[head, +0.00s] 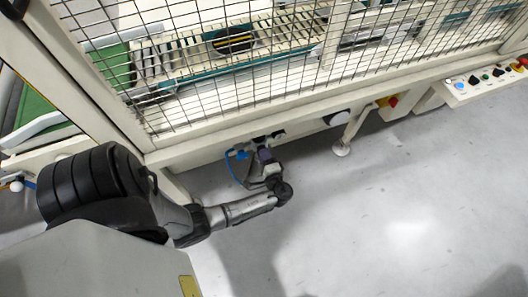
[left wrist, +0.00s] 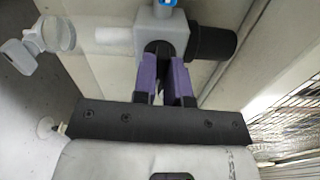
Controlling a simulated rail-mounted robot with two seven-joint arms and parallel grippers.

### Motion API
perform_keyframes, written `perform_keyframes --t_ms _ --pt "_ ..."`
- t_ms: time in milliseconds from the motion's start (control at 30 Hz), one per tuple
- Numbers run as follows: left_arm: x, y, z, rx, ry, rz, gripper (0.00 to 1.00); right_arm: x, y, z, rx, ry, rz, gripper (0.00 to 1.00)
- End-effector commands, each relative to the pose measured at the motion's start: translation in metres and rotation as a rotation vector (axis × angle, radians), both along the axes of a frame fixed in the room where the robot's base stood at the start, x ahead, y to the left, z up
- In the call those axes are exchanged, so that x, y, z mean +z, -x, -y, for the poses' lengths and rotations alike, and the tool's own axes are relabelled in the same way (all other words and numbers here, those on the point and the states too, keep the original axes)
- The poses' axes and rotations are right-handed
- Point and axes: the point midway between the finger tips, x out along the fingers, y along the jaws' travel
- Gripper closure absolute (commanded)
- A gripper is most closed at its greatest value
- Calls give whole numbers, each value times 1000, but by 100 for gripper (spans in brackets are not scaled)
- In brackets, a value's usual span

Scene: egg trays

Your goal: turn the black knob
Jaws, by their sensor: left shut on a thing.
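My left gripper (left wrist: 163,75) has purple fingers in the left wrist view, shut on a black knob (left wrist: 157,47) on a grey block (left wrist: 165,18). The fingers hide most of the knob, and I cannot tell how far it is turned. A black cylinder (left wrist: 212,43) sticks out of the block to the right, and a blue fitting tops it. In the head view my left gripper (head: 265,156) is at the lower frame of the caged machine, beside a blue hose (head: 235,168). The knob is hard to make out there. My right gripper is not in view.
A wire mesh guard (head: 280,60) rises just behind the gripper, above a beige frame beam (head: 290,112). A machine foot (head: 341,148) stands to the right. A red and yellow switch (head: 392,102) and a button panel (head: 485,78) are farther right. The grey floor (head: 410,200) in front is clear.

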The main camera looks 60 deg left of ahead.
Motion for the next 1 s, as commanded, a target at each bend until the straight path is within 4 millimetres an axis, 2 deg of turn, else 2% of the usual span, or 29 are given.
perform_keyframes --t_ms 33,100,500,1000 --pt "5 -1 0 0 -5 -45 100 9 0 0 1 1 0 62" --pt "5 -1 0 0 -12 -109 100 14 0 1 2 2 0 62" --pt "3 -1 0 0 -43 -409 100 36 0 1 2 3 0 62" --pt "1 -1 0 -1 -56 -554 100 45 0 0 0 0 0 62"
